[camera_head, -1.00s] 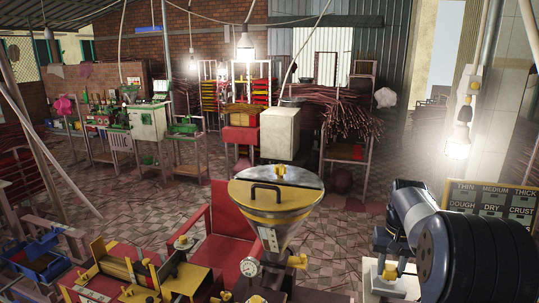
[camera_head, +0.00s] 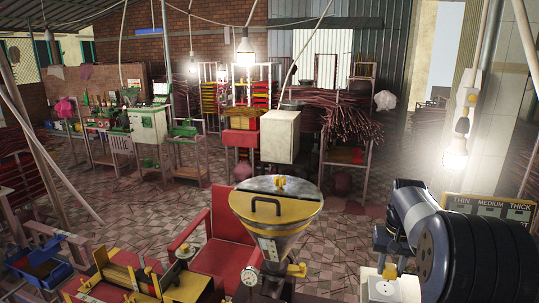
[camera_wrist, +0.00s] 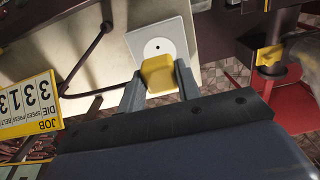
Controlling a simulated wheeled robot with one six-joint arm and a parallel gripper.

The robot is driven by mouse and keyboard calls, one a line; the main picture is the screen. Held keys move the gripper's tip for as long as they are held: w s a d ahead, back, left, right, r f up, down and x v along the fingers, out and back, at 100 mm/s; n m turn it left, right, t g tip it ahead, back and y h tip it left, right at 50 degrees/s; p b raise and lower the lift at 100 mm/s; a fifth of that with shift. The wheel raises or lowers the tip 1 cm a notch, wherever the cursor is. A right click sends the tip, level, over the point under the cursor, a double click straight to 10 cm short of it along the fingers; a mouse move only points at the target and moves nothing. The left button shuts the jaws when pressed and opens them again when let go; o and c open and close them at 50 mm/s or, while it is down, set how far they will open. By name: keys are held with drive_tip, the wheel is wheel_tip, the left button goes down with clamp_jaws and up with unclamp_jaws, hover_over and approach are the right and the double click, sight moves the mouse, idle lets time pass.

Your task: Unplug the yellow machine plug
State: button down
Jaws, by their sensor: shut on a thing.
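The yellow plug (camera_wrist: 158,75) is a small block held between the two fingers of my gripper (camera_wrist: 160,85) in the wrist view. The white square socket plate (camera_wrist: 172,32) lies just beyond it, with a round face and a dark hole showing. The plug overlaps the plate's near edge in the picture and looks off the hole; the exact gap cannot be judged. In the head view the plug (camera_head: 390,271) shows small under my gripper, over the white outlet box (camera_head: 384,289) at the lower right. My gripper is shut on the plug.
A yellow job sign (camera_wrist: 30,105) and a dark bent rod (camera_wrist: 88,58) are at the left of the wrist view. A hanging bulb (camera_head: 455,155) is near my arm.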

drive_tip(key=shift+r+p, duration=0.65)
drive_tip(key=shift+r, duration=0.15)
